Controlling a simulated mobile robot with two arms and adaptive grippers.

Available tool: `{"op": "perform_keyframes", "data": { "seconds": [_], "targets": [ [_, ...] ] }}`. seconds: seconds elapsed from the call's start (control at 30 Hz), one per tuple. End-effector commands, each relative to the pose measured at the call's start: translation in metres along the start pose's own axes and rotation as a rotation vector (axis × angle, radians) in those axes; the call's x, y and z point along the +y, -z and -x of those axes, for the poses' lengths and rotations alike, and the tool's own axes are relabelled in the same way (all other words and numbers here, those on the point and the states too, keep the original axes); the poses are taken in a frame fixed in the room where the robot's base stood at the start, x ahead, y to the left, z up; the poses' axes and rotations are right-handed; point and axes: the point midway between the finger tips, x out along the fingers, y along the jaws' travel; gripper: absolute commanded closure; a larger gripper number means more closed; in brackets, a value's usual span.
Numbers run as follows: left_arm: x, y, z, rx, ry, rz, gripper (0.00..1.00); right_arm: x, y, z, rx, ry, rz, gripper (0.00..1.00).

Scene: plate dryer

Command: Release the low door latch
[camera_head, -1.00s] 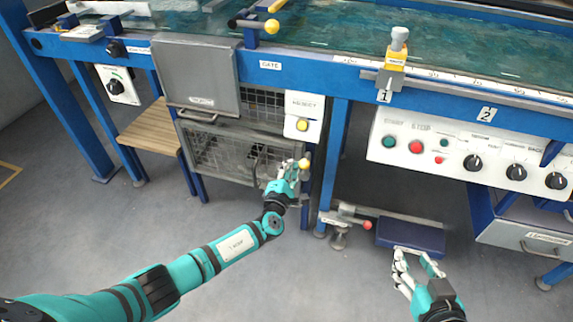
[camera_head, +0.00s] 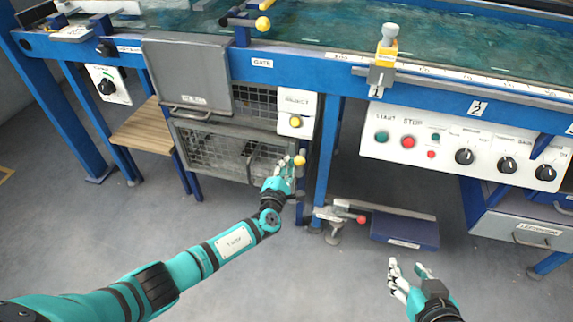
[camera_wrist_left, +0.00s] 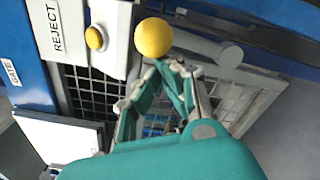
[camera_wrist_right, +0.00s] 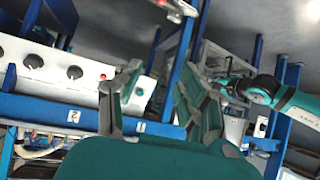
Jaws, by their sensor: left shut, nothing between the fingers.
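The low mesh door (camera_head: 215,150) hangs below the grey upper flap and appears closed. A yellow ball knob (camera_head: 300,160), apparently its latch, is at the door's right edge by the blue post. In the left wrist view the knob (camera_wrist_left: 153,38) is large, just beyond the fingertips. My left gripper (camera_head: 285,170) is shut and empty, with its tips close beside the knob; I cannot tell whether they touch. It also shows in the left wrist view (camera_wrist_left: 172,68). My right gripper (camera_head: 408,268) is open and empty, away from the door; it also shows in the right wrist view (camera_wrist_right: 158,75).
A REJECT panel with a yellow button (camera_head: 295,122) is above the knob. A red-tipped lever (camera_head: 360,219) and a blue box (camera_head: 404,230) are low, right of the post. A wooden stool (camera_head: 143,130) stands left. A control panel (camera_head: 455,145) is at right. The front floor is clear.

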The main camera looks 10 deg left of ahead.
Motion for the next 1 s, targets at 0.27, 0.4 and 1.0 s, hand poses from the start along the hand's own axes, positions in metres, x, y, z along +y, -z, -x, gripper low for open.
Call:
{"op": "perform_keyframes", "data": {
  "seconds": [0.27,0.4,1.0],
  "targets": [
    [0.002,0.026,-0.008,0.003,-0.002,-0.002,1.00,-0.009,0.057,-0.004,0.312,0.020,0.001,0.60],
    [0.004,0.034,-0.011,0.003,-0.002,-0.001,1.00,-0.012,0.082,0.002,0.446,0.028,0.000,0.60],
    [0.009,0.043,0.027,0.004,0.000,0.000,1.00,-0.005,0.040,-0.002,0.191,0.012,0.001,0.60]
  ]
}}
